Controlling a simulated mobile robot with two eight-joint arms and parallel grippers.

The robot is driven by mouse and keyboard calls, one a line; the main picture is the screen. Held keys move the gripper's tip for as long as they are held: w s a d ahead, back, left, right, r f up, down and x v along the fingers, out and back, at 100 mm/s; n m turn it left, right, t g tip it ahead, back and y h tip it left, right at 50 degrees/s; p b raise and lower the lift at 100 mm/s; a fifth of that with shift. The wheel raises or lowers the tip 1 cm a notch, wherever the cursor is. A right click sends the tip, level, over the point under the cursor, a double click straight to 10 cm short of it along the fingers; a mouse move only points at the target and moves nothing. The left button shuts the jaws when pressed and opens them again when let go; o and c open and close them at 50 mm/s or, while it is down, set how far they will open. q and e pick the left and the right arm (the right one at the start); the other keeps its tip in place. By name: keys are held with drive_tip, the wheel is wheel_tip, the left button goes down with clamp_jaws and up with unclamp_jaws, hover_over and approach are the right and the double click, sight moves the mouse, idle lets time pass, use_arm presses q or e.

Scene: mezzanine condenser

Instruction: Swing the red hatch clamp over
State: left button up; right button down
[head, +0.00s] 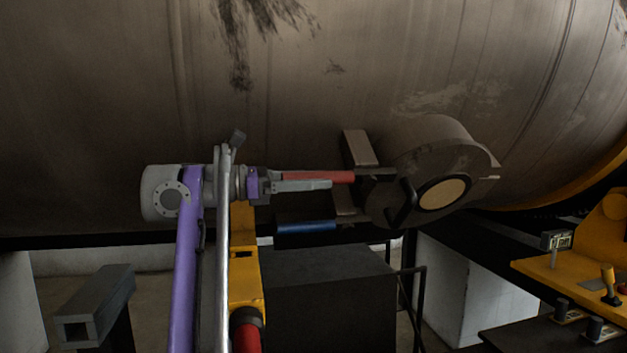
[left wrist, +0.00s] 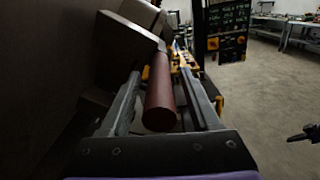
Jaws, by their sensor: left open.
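The red clamp handle (head: 317,176) is a bar that sticks out to the left from the round hatch (head: 432,180) on the big tank. My left gripper (head: 328,181) comes in from the left, with its fingers along the handle. In the left wrist view the red handle (left wrist: 160,95) lies lengthwise between the two spread fingers, with a visible gap on the right side. The gripper is open and not closed on it. Part of the handle's far end and its pivot are hidden from the wrist view.
A blue handle (head: 306,227) sticks out below the red one. A dark box (head: 325,300) stands under the hatch. The brown tank wall (head: 330,80) rises close behind the gripper. A yellow console with a joystick (head: 609,285) is at right. Open floor (left wrist: 265,100) shows in the wrist view.

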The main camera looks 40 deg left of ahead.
use_arm(q)
drive_tip(key=shift+w+d, duration=0.1)
drive_tip(key=shift+w, duration=0.1)
clamp_jaws()
idle(1.4)
